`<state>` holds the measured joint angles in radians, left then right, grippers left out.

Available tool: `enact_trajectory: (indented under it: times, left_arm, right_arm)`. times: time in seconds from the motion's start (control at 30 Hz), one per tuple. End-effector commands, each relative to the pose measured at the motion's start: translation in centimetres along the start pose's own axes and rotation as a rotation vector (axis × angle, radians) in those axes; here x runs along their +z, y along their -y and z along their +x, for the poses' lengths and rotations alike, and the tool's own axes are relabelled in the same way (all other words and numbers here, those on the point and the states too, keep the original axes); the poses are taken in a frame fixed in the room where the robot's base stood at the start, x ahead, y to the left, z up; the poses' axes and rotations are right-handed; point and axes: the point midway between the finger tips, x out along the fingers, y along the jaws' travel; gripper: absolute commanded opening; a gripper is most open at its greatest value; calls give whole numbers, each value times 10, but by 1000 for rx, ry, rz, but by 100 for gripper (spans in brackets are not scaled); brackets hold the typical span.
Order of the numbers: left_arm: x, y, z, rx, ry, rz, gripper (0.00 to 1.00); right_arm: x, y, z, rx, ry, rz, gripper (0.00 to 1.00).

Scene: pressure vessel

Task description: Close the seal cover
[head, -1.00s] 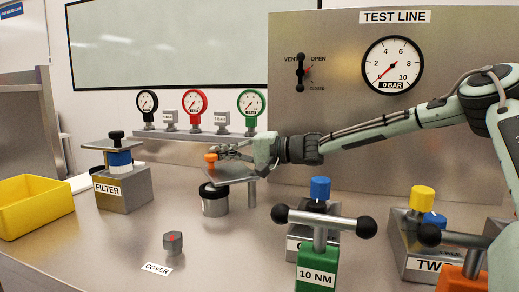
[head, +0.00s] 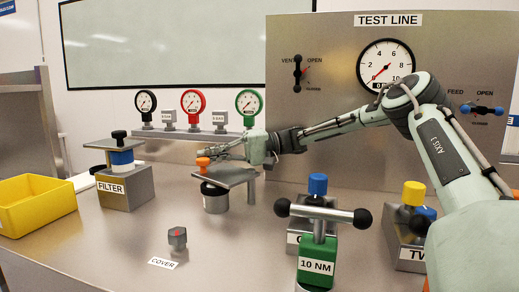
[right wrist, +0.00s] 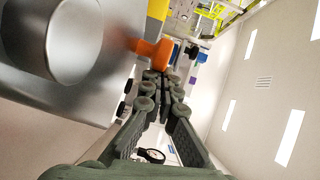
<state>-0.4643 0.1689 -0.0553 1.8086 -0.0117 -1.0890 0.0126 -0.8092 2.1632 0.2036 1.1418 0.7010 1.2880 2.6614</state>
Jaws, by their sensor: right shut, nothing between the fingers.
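The seal cover appears to be the flat metal plate (head: 228,176) with an orange knob (head: 203,162), carried on a post (head: 251,190). Its left part lies above a round dark-and-silver cup (head: 215,200), with the cup's top partly hidden beneath it. My right gripper (head: 212,151) is shut and empty, just behind and beside the orange knob. In the right wrist view the shut fingertips (right wrist: 160,77) are close to the knob (right wrist: 154,54); I cannot tell whether they touch it. My left gripper is not in view.
A gauge rail (head: 195,134) stands behind the gripper. The filter block (head: 125,188) and yellow bin (head: 35,205) are at left. A hex nut (head: 177,238) is in front, by the COVER label. A green 10 NM tool (head: 318,255) stands front right.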

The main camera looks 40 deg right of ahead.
Motion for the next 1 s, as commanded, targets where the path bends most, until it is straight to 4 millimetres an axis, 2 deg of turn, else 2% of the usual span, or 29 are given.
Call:
enact_trajectory:
  times: [0.43,1.0]
  left_arm:
    - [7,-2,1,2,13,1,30]
    - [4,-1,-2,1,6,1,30]
  right_arm:
    - [10,1,4,-5,43,-4,0]
    - [15,2,5,-13,114,-12,0]
